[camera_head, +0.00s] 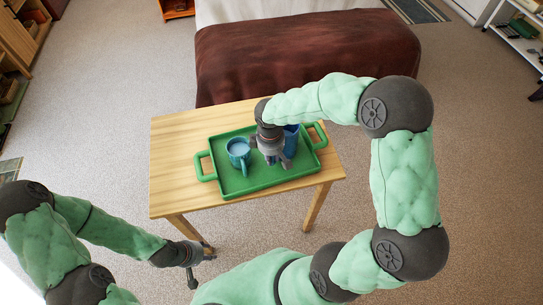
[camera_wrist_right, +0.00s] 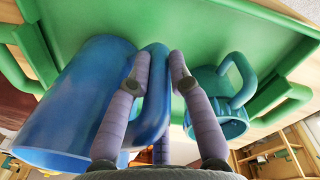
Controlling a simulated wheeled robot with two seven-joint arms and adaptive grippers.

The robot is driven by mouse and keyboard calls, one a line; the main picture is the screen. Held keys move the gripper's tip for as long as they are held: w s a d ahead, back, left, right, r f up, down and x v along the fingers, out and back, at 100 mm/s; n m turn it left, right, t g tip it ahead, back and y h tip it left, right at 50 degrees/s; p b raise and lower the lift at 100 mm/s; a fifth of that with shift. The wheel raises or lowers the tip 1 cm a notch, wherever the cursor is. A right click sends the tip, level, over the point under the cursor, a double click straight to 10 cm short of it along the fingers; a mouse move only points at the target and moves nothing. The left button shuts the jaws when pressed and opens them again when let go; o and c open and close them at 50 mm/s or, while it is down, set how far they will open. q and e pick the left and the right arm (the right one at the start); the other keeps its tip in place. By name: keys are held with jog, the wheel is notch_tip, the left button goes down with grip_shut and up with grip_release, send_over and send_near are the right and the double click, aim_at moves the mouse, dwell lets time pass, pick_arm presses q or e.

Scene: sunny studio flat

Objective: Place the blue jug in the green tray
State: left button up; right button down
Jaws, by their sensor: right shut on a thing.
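The blue jug (camera_head: 292,137) is upright within the right part of the green tray (camera_head: 233,187), partly hidden by my right gripper (camera_head: 275,158). In the right wrist view the jug (camera_wrist_right: 75,100) fills the left side, its base at or very near the tray floor (camera_wrist_right: 200,25); I cannot tell whether it touches. My right gripper (camera_wrist_right: 160,68) is shut on the jug's handle. My left gripper (camera_head: 193,280) hangs low, left of the table's front leg, empty; its finger opening is too small to judge.
A teal mug (camera_head: 238,148) stands in the tray's left part, close to my right gripper; it also shows in the wrist view (camera_wrist_right: 215,120). The tray lies on a wooden table (camera_head: 172,150) with bare wood around it. A bed with a brown blanket (camera_head: 290,55) is behind.

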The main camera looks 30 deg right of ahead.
jog(key=c, duration=1.1)
grip_release()
jog(key=shift+f, duration=0.15)
jog(key=shift+r, duration=0.3)
jog(key=r+p, duration=0.1)
jog(key=r, duration=0.3)
jog(key=r+p, duration=0.1)
jog(key=r, duration=0.3)
jog(key=r+p, duration=0.1)
jog(key=r, duration=0.2)
jog(key=shift+s+a+r, duration=0.25)
jog(key=shift+r, duration=0.15)
